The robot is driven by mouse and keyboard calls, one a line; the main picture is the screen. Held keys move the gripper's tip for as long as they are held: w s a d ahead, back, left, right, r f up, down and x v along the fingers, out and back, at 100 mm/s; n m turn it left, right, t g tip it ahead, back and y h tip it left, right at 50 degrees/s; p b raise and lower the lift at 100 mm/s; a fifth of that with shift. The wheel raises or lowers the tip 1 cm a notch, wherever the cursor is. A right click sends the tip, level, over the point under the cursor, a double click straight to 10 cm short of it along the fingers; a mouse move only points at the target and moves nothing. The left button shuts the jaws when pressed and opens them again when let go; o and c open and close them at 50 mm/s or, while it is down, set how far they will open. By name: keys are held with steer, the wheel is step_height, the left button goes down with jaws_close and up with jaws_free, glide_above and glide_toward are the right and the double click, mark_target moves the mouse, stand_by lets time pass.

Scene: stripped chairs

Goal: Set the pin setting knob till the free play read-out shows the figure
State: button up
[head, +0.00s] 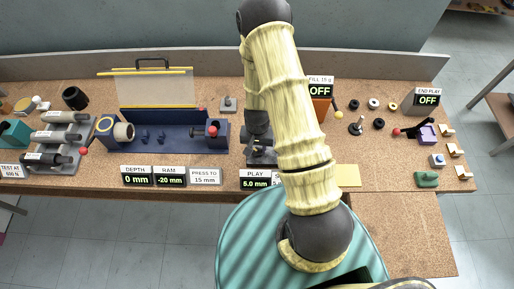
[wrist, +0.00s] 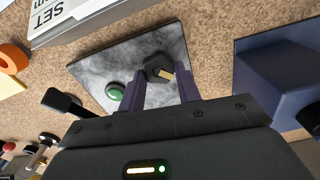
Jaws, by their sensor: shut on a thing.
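The pin setting knob (wrist: 155,66) is dark with a pale yellow mark, on a grey marbled plate (wrist: 105,62). My gripper (wrist: 160,80) is shut on the knob, its two purple fingers on either side. A green button (wrist: 115,92) sits on the same plate, left of the fingers. The free play read-out (head: 255,183), marked PLAY, shows 5.0 mm in the head view. A white card (wrist: 75,15) marked SET is partly seen in the wrist view; its figure is cut off. In the head view my arm hides most of that card and the knob.
A blue press trough (head: 170,135) stands left of my arm, with DEPTH 0 mm and RAM -20 mm read-outs (head: 153,178) in front. A black lever (wrist: 65,102) lies left of the gripper. An orange block (head: 321,108) and several rings stand to the right. A yellow pad (head: 348,176) lies at the front edge.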

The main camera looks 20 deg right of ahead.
steer(key=shift+m, duration=0.3)
steer(key=o, duration=1)
step_height(320, 180, up, 18)
steer(key=shift+f+b, duration=0.25)
steer(key=shift+b, duration=0.5)
steer(key=s+r+n+t, duration=0.1)
steer(key=s+r, duration=0.1)
steer(key=r, duration=0.1)
steer(key=s+r+n, duration=0.2)
steer(key=s+r, duration=0.1)
steer(key=s+r+n+t, duration=0.1)
steer(key=s+r+n, duration=0.1)
steer(key=s+r, duration=0.1)
steer(key=shift+s+r+t, duration=0.2)
steer(key=shift+r+t, duration=0.1)
steer(key=shift+r, duration=0.05)
